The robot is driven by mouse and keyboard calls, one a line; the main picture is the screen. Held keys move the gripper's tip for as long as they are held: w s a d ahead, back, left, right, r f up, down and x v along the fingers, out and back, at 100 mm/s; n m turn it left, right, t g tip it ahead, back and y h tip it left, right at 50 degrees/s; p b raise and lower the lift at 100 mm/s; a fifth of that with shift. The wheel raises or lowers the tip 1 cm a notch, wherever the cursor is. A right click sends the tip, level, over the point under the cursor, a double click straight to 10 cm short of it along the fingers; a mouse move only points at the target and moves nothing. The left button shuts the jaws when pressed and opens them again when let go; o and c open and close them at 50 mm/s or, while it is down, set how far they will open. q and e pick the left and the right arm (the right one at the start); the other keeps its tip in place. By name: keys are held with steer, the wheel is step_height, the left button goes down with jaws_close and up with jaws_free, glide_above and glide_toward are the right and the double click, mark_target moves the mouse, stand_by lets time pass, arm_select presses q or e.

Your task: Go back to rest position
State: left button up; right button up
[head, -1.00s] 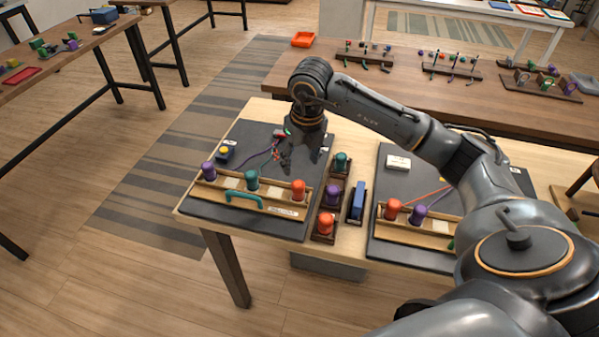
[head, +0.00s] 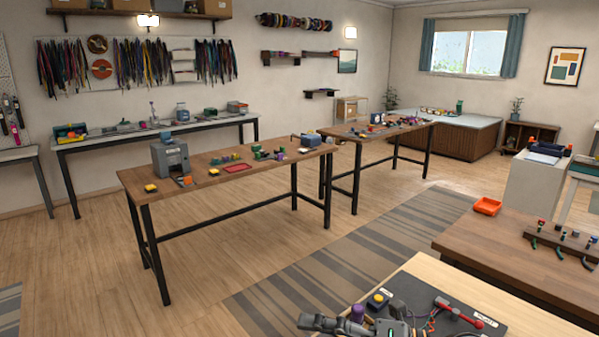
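A grey metal part of my arm (head: 345,326) shows at the bottom edge, over the near table. It looks like the wrist or gripper end of my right arm, but its fingers cannot be made out clearly. My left gripper is not in view. On the dark board (head: 424,296) lies a red-handled tool (head: 464,314), apart from my visible arm part. Thin coloured cords (head: 432,319) lie left of the tool. A purple spool (head: 357,313) stands close behind my arm part.
A yellow-topped block (head: 378,299) sits on the board. A long worktable (head: 215,188) with small items stands at left. Open floor and a striped rug (head: 330,265) lie between.

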steer(key=w+d+r+m+t+h, duration=0.2)
steer(key=d+r+m+t+h, duration=0.15)
steer(key=m+t, duration=0.5)
steer(key=w+d+r+m+t+h, duration=0.2)
steer(key=d+m+t, duration=0.4)
steer(key=m, duration=0.4)
steer(key=s+d+f+m+g+h, duration=0.2)
steer(key=d+f+m+h, duration=0.35)
steer(key=f, duration=0.35)
steer(key=s+d+f+m+g+h, duration=0.2)
steer(key=d+f+m+g+h, duration=0.15)
steer(key=f+m+h, duration=0.45)
steer(key=s+f+m+g+y, duration=0.1)
steer(key=s+f+g, duration=0.5)
steer(key=s, duration=0.4)
steer(key=s+f+m+g+y, duration=0.1)
steer(key=s+f+g, duration=0.3)
steer(key=s+f, duration=0.5)
steer(key=s+f+g, duration=0.1)
steer(key=s+f, duration=0.1)
steer(key=f, duration=1.2)
steer(key=s+f+g, duration=0.1)
steer(key=s+f, duration=0.1)
steer(key=f, duration=1.2)
steer(key=s+d+f, duration=0.2)
steer(key=s+f, duration=1.2)
steer(key=s, duration=0.1)
steer(key=shift+s+f+n+g, duration=0.25)
steer(key=shift+n+g, duration=0.15)
